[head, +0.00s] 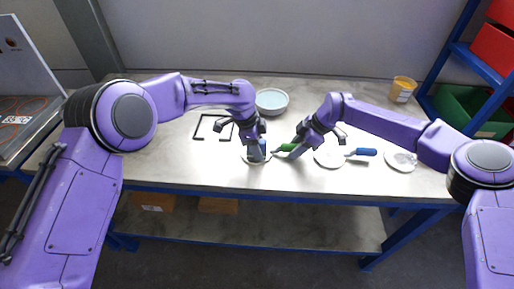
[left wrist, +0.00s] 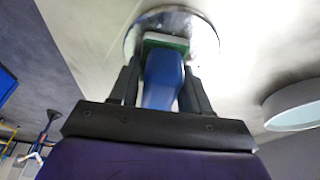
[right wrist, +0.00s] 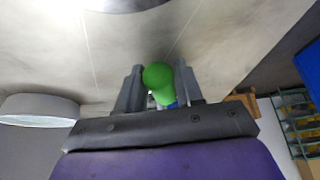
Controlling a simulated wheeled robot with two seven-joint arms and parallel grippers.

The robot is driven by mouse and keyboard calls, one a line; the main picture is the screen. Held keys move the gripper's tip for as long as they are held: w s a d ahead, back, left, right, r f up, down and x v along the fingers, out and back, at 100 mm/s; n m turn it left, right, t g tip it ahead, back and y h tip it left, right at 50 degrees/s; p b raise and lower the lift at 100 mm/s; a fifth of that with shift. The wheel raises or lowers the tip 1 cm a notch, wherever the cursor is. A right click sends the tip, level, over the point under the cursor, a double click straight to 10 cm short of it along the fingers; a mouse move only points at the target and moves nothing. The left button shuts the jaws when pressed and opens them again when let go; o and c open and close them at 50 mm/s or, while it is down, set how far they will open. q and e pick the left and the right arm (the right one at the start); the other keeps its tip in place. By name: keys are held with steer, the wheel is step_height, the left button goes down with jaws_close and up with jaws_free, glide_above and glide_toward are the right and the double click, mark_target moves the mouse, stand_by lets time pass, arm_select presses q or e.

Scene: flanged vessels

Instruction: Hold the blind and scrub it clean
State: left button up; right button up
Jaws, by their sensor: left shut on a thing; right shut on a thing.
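A round pale metal disc, seemingly the blind (head: 248,160), lies on the bench near its front edge; it also shows shiny in the left wrist view (left wrist: 205,38). My left gripper (head: 256,150) is shut on the blue handle (left wrist: 163,75) of a scrubber. The scrubber's green and white pad (left wrist: 165,42) is over the disc and looks in contact with it. My right gripper (head: 298,150) is shut on a green handle (head: 287,147), its rounded end showing in the right wrist view (right wrist: 158,77). The handle points at the disc; its join is hidden.
To the right lie another disc (head: 328,158) with a blue handle (head: 362,152) and a smudged disc (head: 400,160). A blue rack (head: 470,70) with crates stands right.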

arm_select(q)
steer(key=shift+w, duration=2.5)
steer(key=shift+s, duration=3.55)
steer(key=shift+s+a, duration=0.2)
steer(key=shift+s, duration=0.05)
steer(key=shift+w+a, duration=0.15)
steer(key=shift+a, duration=0.05)
arm_select(e)
steer(key=shift+r, duration=0.1)
arm_select(q)
steer(key=shift+w+f, duration=0.1)
steer(key=shift+w, duration=3.6)
steer(key=shift+s, duration=3.7)
steer(key=shift+s+r, duration=0.15)
steer(key=shift+r, duration=0.05)
step_height(320, 180, up, 8)
